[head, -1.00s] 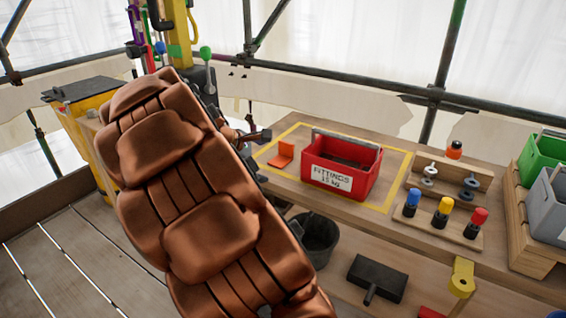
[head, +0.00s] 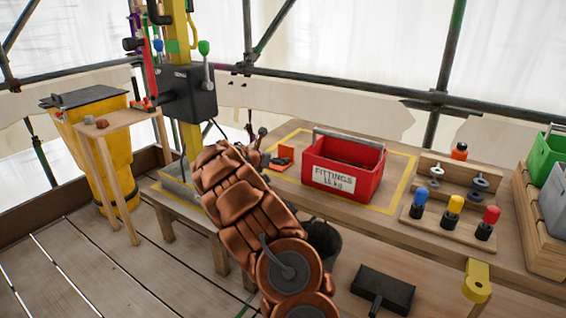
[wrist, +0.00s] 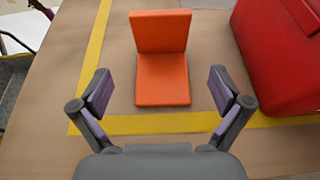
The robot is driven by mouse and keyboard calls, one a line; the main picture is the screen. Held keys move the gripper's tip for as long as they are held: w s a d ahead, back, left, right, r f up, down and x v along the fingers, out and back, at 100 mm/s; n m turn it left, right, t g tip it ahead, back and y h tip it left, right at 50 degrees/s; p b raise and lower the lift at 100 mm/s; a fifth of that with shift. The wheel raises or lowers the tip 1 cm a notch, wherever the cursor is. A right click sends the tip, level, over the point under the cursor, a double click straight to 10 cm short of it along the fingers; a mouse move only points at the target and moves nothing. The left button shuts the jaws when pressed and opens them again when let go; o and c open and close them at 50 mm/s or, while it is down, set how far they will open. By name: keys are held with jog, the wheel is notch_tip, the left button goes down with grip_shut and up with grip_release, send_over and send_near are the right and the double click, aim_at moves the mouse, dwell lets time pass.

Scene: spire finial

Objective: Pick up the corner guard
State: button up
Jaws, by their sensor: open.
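The corner guard (wrist: 162,60) is an orange L-shaped piece with one flat leg lying on the bench and one leg standing up at its far side. It also shows in the head view (head: 286,153), left of the red box. My gripper (wrist: 158,90) is open and empty in the wrist view, with the near part of the corner guard's flat leg between and just beyond its fingertips. I cannot tell the height of the fingers above the bench. In the head view my arm hides part of the bench beside the guard.
A red fittings box (head: 343,168) stands close to the right of the guard, inside a yellow outline (head: 398,190) on the bench. A rack with coloured-top tools (head: 452,215) is farther right. A black lever box (head: 188,92) stands at the back left.

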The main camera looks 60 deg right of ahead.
aim_at(285, 155)
jog(key=shift+r+x, duration=0.15)
jog(key=shift+x, duration=1.75)
jog(key=shift+r+x, duration=0.15)
jog(key=shift+x, duration=1.8)
jog(key=shift+d, duration=0.1)
jog(key=c, duration=1.2)
jog(key=shift+r, duration=0.15)
